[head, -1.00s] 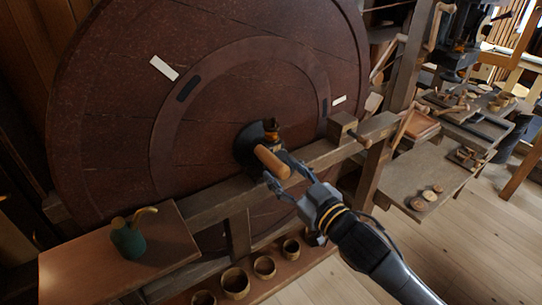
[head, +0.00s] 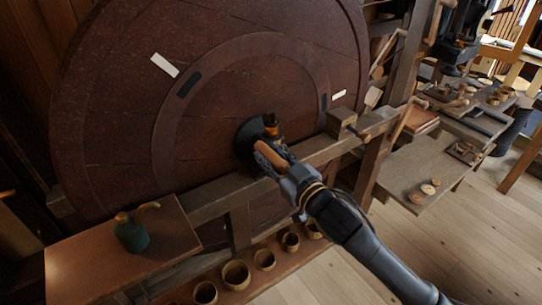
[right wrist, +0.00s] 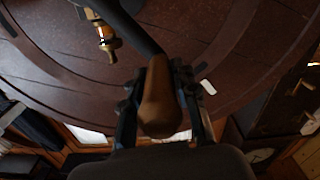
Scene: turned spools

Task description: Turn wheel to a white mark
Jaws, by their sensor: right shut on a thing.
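The big dark red-brown wheel (head: 110,110) stands upright and fills the left and middle of the head view. One white mark (head: 164,65) is at its upper left and another white mark (head: 338,94) at its right. The wheel's crank has a dark hub and a wooden handle (head: 270,150). My right gripper (head: 269,156) is shut on this handle. In the right wrist view the handle (right wrist: 160,100) lies between the two fingers (right wrist: 160,105). My left gripper is not in view.
A wooden beam (head: 225,197) crosses in front of the wheel. A green oil can (head: 131,235) stands on a board (head: 85,270) at lower left. Several wooden cups (head: 236,274) stand on a low shelf. A side table (head: 410,165) holds small discs at right.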

